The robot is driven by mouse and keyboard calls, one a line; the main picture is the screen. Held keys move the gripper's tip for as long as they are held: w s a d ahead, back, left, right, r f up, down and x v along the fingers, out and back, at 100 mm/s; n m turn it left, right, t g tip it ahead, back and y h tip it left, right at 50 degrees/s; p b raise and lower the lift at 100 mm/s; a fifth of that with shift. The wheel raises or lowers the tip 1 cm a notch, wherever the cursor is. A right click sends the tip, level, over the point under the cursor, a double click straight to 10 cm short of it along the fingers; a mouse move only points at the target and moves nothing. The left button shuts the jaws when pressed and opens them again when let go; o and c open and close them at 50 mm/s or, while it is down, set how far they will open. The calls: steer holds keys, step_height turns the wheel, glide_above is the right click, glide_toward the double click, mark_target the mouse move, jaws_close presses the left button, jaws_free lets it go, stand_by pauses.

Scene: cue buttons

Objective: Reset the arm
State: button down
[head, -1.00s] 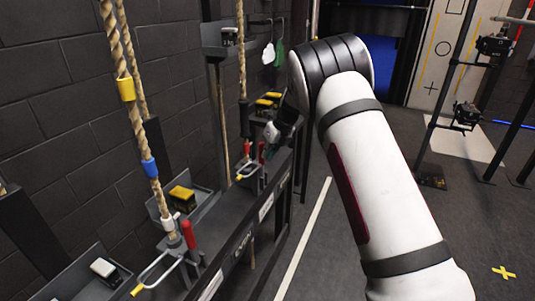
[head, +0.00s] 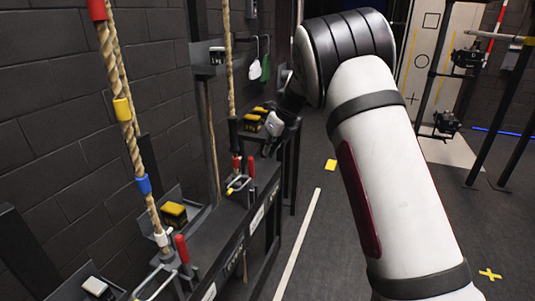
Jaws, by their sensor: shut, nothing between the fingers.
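My white and black arm reaches from the lower right up to a bend at the top middle, then goes down behind it. My gripper (head: 270,135), dark with a pale part, shows small and partly hidden beyond the bend. It is shut and holds nothing. It hangs near the far part of the black rail frame (head: 232,238), close to a yellow-topped black box (head: 253,121). Whether it touches anything there cannot be told.
Ropes with coloured bands (head: 122,109) and red-handled levers (head: 182,248) line the rail on the left. A nearer yellow box (head: 174,213) sits in a tray. A dark stand (head: 447,125) is at the right. The floor between is clear, with a white line (head: 298,245).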

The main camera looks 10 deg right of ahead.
steer(key=s+r+n+p, duration=0.2)
steer(key=s+r+n, duration=0.6)
steer(key=s, duration=0.5)
steer(key=s+r+n+p, duration=0.1)
steer(key=s+r+n, duration=0.6)
steer(key=s+r, duration=0.4)
steer(key=s+f+n+h+p, duration=0.1)
steer(key=s+n+h+p, duration=0.2)
steer(key=s+n, duration=1.2)
steer(key=s, duration=1.3)
steer(key=shift+d+f+n+p, duration=0.15)
steer(key=shift+f+n+p, duration=0.2)
steer(key=shift+f+n, duration=0.05)
